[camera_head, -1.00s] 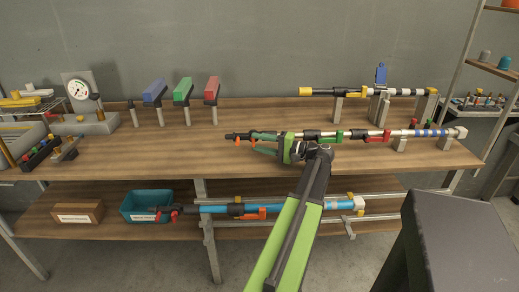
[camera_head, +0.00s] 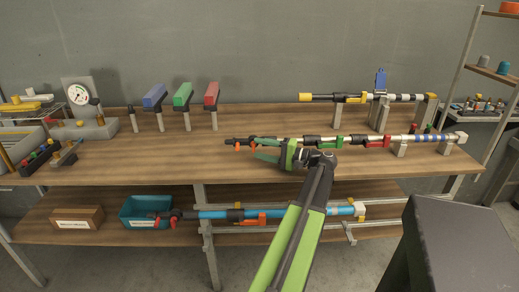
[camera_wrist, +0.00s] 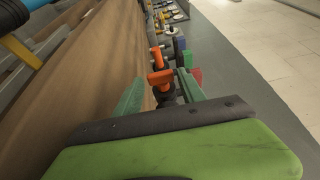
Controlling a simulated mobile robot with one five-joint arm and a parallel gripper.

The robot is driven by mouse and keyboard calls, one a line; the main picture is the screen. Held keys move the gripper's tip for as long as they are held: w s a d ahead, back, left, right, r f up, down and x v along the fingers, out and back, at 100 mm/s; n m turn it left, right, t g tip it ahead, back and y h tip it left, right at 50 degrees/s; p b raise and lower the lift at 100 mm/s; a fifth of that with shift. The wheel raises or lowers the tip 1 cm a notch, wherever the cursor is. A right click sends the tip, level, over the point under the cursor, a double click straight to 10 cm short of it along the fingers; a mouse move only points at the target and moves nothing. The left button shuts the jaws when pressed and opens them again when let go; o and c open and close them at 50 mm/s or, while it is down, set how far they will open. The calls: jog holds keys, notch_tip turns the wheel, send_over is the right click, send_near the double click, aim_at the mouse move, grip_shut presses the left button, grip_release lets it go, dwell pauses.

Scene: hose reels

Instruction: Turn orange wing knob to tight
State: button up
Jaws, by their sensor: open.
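A dark pole lies along the upper bench top, with two small orange knobs near its left end, the left one (camera_head: 237,148) and the right one (camera_head: 253,147). My gripper (camera_head: 259,148) is open, with its green fingers pointing left toward the right knob. In the wrist view the nearer orange knob (camera_wrist: 160,78) shows its wing shape and stands between my open fingers (camera_wrist: 161,91), which look apart from it. The farther orange knob (camera_wrist: 157,54) is just beyond. My gripper hides part of the pole, and I cannot read any tightness mark.
Blue (camera_head: 155,96), green (camera_head: 182,93) and red (camera_head: 211,94) blocks stand on posts behind left. A second pole (camera_head: 405,97) rests on stands behind right. A blue pole (camera_head: 285,212) and a teal bin (camera_head: 146,208) are on the lower shelf.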

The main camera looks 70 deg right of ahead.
jog(key=s, duration=1.6)
jog(key=shift+s+a+f, duration=0.15)
jog(key=shift+s+a, duration=0.05)
jog(key=shift+s, duration=0.1)
